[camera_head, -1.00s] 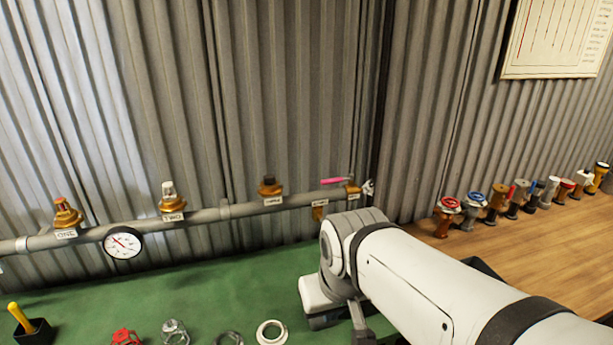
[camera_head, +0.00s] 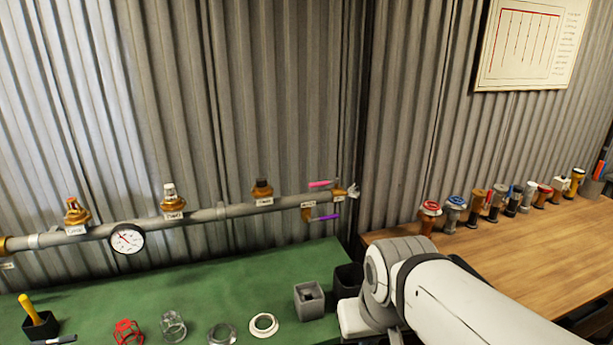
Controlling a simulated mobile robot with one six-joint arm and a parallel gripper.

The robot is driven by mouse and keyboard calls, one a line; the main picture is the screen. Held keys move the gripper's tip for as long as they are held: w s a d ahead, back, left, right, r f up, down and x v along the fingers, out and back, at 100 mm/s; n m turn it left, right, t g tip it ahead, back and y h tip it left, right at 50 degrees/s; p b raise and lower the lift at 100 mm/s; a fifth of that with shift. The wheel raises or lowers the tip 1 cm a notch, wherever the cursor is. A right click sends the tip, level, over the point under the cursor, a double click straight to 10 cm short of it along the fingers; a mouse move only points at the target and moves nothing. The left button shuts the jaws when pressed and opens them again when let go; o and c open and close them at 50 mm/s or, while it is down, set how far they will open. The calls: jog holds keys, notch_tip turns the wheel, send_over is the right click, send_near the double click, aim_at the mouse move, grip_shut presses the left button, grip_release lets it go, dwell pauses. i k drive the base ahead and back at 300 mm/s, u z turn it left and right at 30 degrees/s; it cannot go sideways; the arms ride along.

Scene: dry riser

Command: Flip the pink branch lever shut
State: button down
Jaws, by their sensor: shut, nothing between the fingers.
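The pink branch lever (camera_head: 320,184) is at the right end of the grey pipe (camera_head: 225,212), just above it. It points left, roughly along the pipe, from a brass fitting (camera_head: 339,193). A purple lever (camera_head: 325,218) sits just below the pipe and points right from another brass fitting (camera_head: 307,213). My arm crosses the lower right of the head view, below and right of the levers. My gripper does not show. Nothing of mine touches the pink lever.
A gauge (camera_head: 127,239) and several brass valves line the pipe. The green bench (camera_head: 190,285) holds a red cage (camera_head: 128,332), rings and a grey box (camera_head: 308,300). Several coloured valves stand on the wooden bench (camera_head: 510,245) at right. The space before the pink lever is clear.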

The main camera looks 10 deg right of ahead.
aim_at(323, 184)
jog(key=i, duration=1)
jog(key=z, duration=0.05)
